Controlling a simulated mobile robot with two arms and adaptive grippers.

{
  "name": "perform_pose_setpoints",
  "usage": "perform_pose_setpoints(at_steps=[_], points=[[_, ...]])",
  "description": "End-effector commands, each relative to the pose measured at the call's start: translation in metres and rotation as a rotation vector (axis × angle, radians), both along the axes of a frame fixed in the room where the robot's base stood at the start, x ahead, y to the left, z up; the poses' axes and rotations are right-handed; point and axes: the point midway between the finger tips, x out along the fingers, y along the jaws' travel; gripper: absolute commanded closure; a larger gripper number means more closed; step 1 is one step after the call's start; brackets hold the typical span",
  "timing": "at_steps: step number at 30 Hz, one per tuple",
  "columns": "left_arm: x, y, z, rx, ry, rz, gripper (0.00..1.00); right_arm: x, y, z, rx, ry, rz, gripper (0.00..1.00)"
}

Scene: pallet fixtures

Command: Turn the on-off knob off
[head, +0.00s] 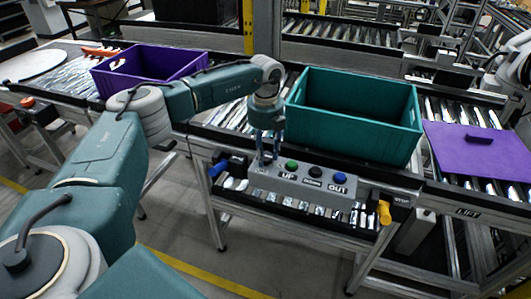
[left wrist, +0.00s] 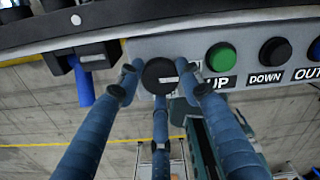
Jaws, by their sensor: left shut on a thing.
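The on-off knob (left wrist: 160,75) is round and black with a white mark that points to the right in the left wrist view. It sits at the left end of the grey control box (head: 300,183), beside the green UP button (left wrist: 221,57). My left gripper (head: 266,157) reaches down to that end of the box. Its blue fingers close around the knob, on both sides and from below, as the left wrist view (left wrist: 163,88) shows. In the head view the fingers hide the knob. My right gripper is not in view.
Black DOWN (left wrist: 275,51) and blue OUT buttons (head: 341,178) are to the right on the box. A blue lever (head: 218,168) and a yellow lever (head: 384,212) flank it. A teal crate (head: 355,129) stands behind; a purple crate (head: 150,72) is farther left.

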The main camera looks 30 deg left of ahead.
Motion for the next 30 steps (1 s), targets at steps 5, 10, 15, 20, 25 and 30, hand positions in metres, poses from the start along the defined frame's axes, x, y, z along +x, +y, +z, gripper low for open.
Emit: perform_pose_setpoints(at_steps=[5,10,15,20,25,30], points=[[0.0011,0.0001,0.0008,0.0,-0.004,-0.038,0.9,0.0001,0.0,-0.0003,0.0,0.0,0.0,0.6],[0.0013,0.0,0.0006,0.0,-0.004,-0.12,0.9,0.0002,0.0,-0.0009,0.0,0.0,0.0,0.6],[0.0017,-0.0002,0.001,0.0,-0.005,-0.264,0.9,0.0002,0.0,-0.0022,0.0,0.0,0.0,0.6],[0.0018,0.0,0.0012,0.001,-0.005,-0.416,0.9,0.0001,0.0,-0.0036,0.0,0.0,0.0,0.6],[0.0022,-0.0004,0.0014,0.0,-0.007,-0.578,0.9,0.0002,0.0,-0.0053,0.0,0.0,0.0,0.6],[0.0023,-0.0006,0.0014,0.002,-0.007,-0.74,0.9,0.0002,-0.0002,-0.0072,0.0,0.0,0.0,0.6]])
